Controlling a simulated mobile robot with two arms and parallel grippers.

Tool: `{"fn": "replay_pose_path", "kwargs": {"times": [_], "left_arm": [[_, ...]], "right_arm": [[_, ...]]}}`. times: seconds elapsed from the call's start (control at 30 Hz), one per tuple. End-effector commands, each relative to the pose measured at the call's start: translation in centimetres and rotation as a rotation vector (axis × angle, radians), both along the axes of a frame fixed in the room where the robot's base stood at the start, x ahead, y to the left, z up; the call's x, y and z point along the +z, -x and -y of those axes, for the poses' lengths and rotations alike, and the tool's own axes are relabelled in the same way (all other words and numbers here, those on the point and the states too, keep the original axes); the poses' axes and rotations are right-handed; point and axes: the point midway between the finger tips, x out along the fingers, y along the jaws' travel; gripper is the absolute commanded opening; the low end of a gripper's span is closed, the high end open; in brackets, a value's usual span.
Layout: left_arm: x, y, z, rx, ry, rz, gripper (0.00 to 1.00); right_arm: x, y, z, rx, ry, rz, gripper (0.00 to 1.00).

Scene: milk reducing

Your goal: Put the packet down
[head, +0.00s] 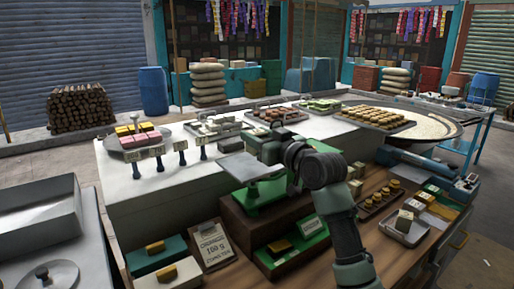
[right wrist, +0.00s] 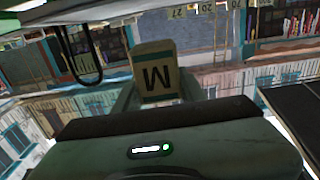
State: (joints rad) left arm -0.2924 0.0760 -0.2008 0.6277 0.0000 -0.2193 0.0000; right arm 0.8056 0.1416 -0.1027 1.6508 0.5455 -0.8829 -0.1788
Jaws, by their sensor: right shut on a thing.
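My right gripper (head: 245,146) reaches in from the right above the scale's metal pan (head: 240,167). In the right wrist view, a cream packet (right wrist: 155,72) with a dark letter M shows between its fingers, and the gripper is shut on it. The letter appears upside down there. In the head view I cannot make out the packet clearly; the gripper hides most of it. The green scale body (head: 262,196) stands under the pan. Whether the packet touches the pan cannot be told. My left gripper is not in view.
A white counter with sweet trays (head: 385,118) lies behind the scale. Small number signs (head: 157,151) stand at left. A clipboard (head: 212,243) and green trays (head: 290,252) lie in front. A metal tray (head: 404,231) with a small packet is at right.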

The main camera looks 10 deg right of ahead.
Motion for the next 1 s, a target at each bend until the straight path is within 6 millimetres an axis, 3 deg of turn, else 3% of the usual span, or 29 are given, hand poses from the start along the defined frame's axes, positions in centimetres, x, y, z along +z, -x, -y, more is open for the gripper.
{"fn": "replay_pose_path", "kwargs": {"times": [0.3,0.63,0.67,0.7,0.73,1.0], "left_arm": [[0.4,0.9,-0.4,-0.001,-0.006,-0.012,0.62],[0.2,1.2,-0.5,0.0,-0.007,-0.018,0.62],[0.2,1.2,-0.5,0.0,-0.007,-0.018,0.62],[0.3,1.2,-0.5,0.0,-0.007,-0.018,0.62],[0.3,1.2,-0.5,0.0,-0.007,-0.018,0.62],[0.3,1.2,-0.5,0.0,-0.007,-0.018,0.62]], "right_arm": [[-3.7,0.0,0.0,-0.001,0.0,0.0,0.0],[-4.0,0.0,0.0,-0.001,0.001,0.0,0.0],[-4.0,0.0,0.0,-0.001,0.0,-0.001,0.46],[-4.0,0.0,0.0,-0.001,0.0,0.0,0.57],[-4.0,0.0,0.0,-0.001,0.0,-0.001,0.62],[-3.9,0.0,0.0,-0.001,0.0,0.0,0.62]]}}
